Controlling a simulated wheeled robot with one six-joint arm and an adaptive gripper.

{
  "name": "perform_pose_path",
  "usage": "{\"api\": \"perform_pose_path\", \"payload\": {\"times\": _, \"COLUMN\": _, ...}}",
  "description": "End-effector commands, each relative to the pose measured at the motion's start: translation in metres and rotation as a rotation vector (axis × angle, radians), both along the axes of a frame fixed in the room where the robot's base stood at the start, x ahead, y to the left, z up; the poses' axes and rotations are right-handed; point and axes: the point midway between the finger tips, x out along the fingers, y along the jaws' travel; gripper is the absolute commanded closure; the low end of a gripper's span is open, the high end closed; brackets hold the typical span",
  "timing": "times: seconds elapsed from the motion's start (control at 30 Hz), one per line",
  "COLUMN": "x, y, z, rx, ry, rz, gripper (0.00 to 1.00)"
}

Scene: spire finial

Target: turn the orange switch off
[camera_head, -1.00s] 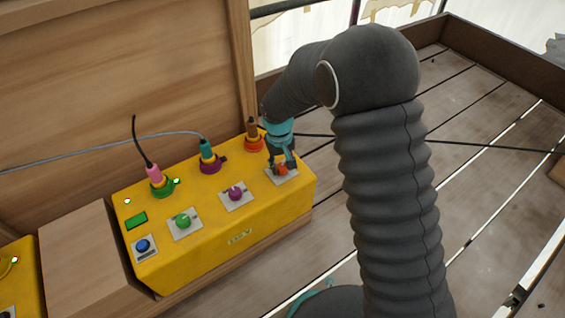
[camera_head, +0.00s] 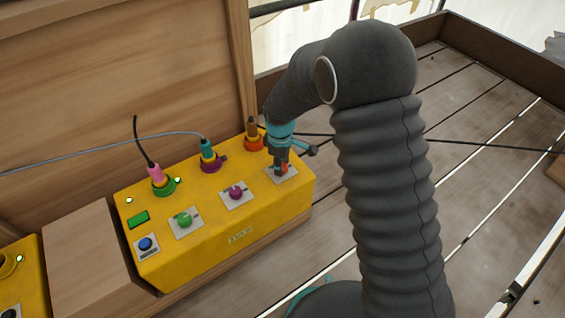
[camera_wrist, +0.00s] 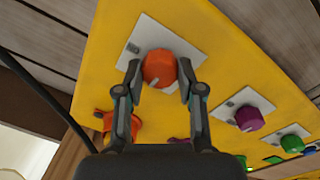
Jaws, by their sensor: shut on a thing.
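The orange switch is a round knob (camera_wrist: 159,68) on a light square plate (camera_wrist: 140,38) at the end of the yellow box (camera_head: 215,215). In the wrist view my gripper (camera_wrist: 158,75) has one finger on each side of the knob, shut on it. In the head view my gripper (camera_head: 281,168) is over the plate at the box's right end, and its fingers hide most of the orange knob. The knob's pointer direction is hard to make out.
A wooden panel (camera_head: 110,80) stands behind.

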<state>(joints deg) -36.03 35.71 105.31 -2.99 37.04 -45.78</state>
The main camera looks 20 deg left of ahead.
Motion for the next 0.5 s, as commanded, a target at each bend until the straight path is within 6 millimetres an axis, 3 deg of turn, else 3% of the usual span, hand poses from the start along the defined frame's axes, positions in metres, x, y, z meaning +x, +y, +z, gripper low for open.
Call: {"api": "perform_pose_path", "payload": {"times": 0.5, "x": -0.002, "y": 0.0027, "z": -0.0002, "rx": 0.003, "ry": 0.002, "rz": 0.088, "gripper": 0.97}}
